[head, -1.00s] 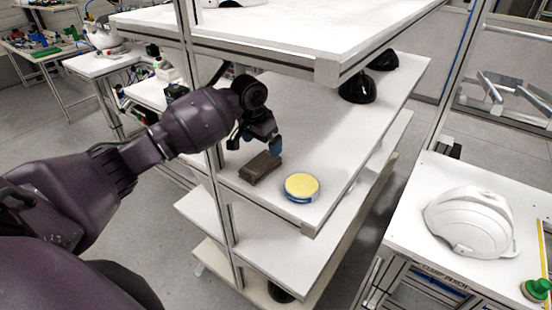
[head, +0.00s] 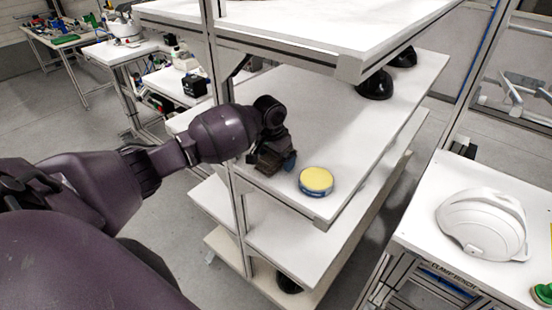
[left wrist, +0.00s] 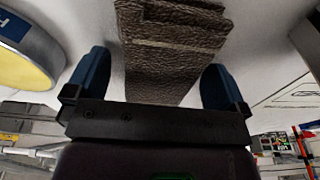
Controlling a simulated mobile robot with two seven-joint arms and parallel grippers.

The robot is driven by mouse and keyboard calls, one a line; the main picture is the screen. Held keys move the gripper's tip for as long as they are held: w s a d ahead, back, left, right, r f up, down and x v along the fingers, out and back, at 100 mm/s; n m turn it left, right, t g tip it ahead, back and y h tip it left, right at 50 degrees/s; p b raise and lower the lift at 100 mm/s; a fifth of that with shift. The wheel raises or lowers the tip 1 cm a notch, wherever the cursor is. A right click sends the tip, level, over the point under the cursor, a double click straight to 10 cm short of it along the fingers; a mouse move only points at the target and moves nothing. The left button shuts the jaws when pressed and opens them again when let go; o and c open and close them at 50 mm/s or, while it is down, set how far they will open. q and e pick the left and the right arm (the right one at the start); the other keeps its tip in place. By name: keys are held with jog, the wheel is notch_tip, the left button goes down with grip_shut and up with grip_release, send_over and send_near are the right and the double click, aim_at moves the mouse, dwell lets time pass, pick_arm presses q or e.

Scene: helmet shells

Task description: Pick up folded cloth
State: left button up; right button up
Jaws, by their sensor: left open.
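The folded cloth (left wrist: 160,60) is brown and textured, lying on the white shelf. In the left wrist view it lies between and beyond the two blue fingertips of my left gripper (left wrist: 155,85), with a gap on each side. In the head view my left gripper (head: 275,163) is low over the shelf and covers most of the cloth (head: 262,168). The gripper is open and empty. My right gripper is in neither view.
A round yellow-topped tin with a blue side (head: 316,181) stands on the shelf (head: 335,140) just right of the gripper. A metal post (head: 236,210) rises beside my arm, and an upper shelf (head: 290,30) hangs above. Black helmet shells (head: 376,86) sit farther back.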

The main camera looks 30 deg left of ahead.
pick_arm(q)
jog(key=c, duration=1)
jog(key=shift+r, duration=0.45)
jog(key=shift+s+r+b, duration=0.2)
jog(key=shift+r, duration=0.45)
jog(key=shift+s+r+b, duration=0.15)
jog(key=shift+r+b, duration=0.05)
jog(key=shift+r, duration=0.4)
jog(key=s, duration=0.5)
jog(key=s+a, duration=0.1)
jog(key=s, duration=0.5)
jog(key=s+b, duration=0.1)
jog(key=s, duration=0.5)
jog(key=shift+s+a, duration=0.15)
jog(key=shift+a, duration=0.05)
